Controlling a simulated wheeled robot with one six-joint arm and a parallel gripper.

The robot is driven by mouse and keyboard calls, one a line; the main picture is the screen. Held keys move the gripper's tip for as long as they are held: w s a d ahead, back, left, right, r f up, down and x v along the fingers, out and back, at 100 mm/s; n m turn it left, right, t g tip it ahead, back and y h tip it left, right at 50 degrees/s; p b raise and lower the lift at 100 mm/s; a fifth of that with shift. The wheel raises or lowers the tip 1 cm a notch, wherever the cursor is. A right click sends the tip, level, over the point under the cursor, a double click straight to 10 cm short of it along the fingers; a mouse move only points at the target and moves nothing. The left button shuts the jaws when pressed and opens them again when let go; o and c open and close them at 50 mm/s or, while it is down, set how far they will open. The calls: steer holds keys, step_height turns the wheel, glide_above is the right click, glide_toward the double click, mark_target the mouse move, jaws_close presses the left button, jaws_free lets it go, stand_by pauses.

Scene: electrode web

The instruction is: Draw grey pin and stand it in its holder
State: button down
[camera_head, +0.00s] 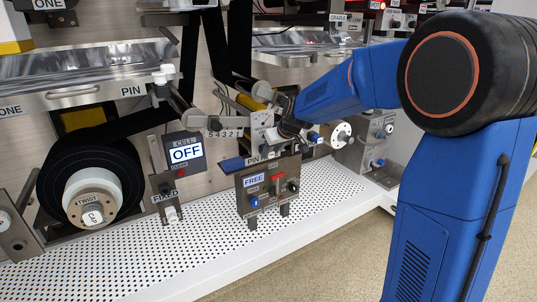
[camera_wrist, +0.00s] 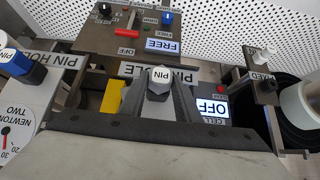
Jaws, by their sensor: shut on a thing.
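My gripper (camera_wrist: 158,95) is shut on the grey pin (camera_wrist: 159,78), whose pale top reads PIN in the wrist view. The fingers stand on both sides of it. In the head view my gripper (camera_head: 284,136) is over the control box, and the pin cannot be made out.
The control box (camera_head: 268,190) has a lit FREE display, a red lever and knobs. A CELL display (camera_head: 185,151) reads OFF. A black roll (camera_head: 60,185) is at the left. A blue-and-white piece (camera_wrist: 22,66) and a NEWTON TWO dial (camera_wrist: 10,128) are close by. The perforated white deck (camera_head: 190,255) is clear in front.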

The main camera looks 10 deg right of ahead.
steer(key=shift+s+d, duration=0.25)
steer(key=shift+s, duration=0.45)
stand_by(0.6)
steer(key=shift+s+d, duration=0.3)
steer(key=shift+s, duration=0.55)
steer(key=shift+s+d, duration=0.25)
steer(key=shift+s, duration=0.55)
